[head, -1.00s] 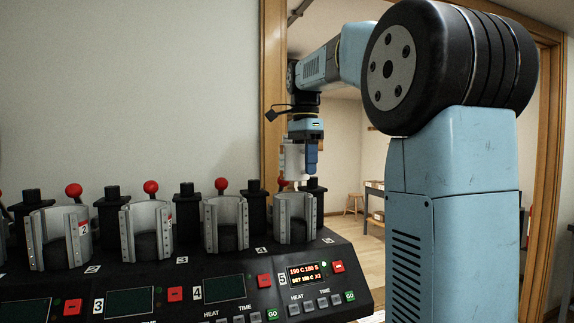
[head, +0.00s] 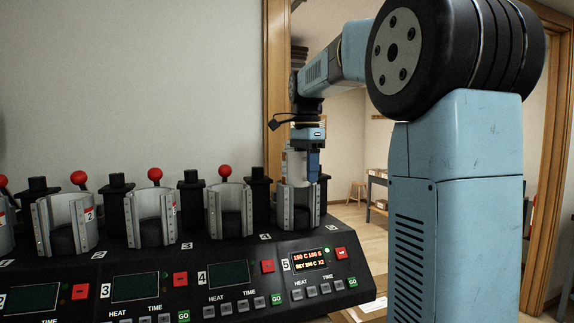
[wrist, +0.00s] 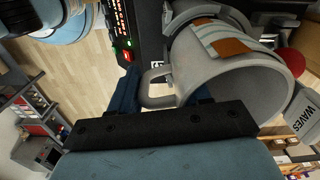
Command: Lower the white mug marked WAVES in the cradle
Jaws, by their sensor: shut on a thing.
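The white mug (head: 296,166) hangs in my gripper (head: 313,164) right at the top of the cradle (head: 298,208) of station 5. Its lower end is at or just inside the cradle's rim; exactly how deep I cannot tell. In the wrist view the mug (wrist: 245,88) is large and greyish, and my gripper (wrist: 158,92) is shut on its handle. A label reading WAVES (wrist: 305,118) shows at the right edge there. The bottom of the mug is hidden.
More open metal cradles (head: 230,210) with red-knobbed levers (head: 225,171) stand in a row to the left. The black press panel (head: 340,280) carries displays and buttons in front. A doorway (head: 350,150) opens behind my arm.

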